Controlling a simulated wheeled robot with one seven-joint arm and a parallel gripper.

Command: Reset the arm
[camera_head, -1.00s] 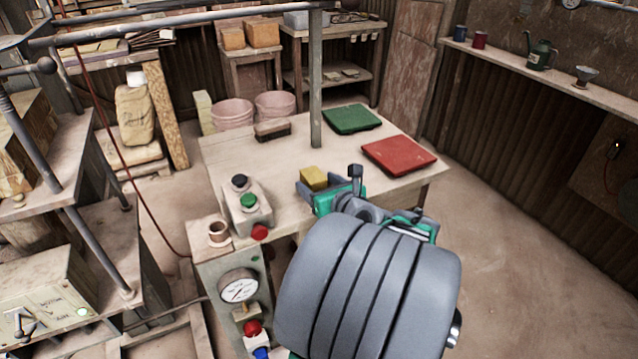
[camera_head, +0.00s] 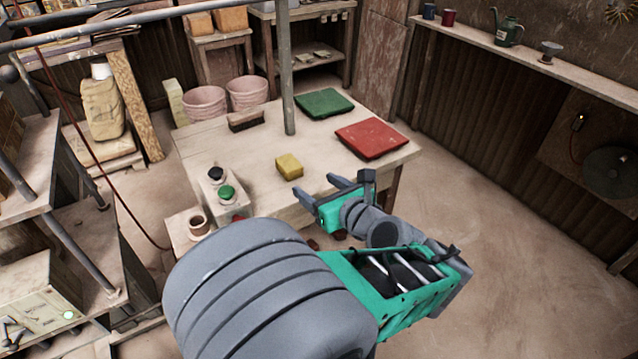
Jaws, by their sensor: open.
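My gripper (camera_head: 318,190) is open and empty near the front right edge of the wooden table (camera_head: 225,152). Its two grey fingers point toward the table, up and to the left in the picture. A yellow block (camera_head: 289,167) lies on the table just beyond the fingers, apart from them. My arm's grey and green links fill the lower middle of the view and hide the front of the control stand.
A green tray (camera_head: 324,103) and a red tray (camera_head: 371,138) lie on the table's far side. A brush (camera_head: 246,121) and an upright metal post (camera_head: 287,75) stand near its back. A button box with a green button (camera_head: 226,192) is at the left. The floor at right is clear.

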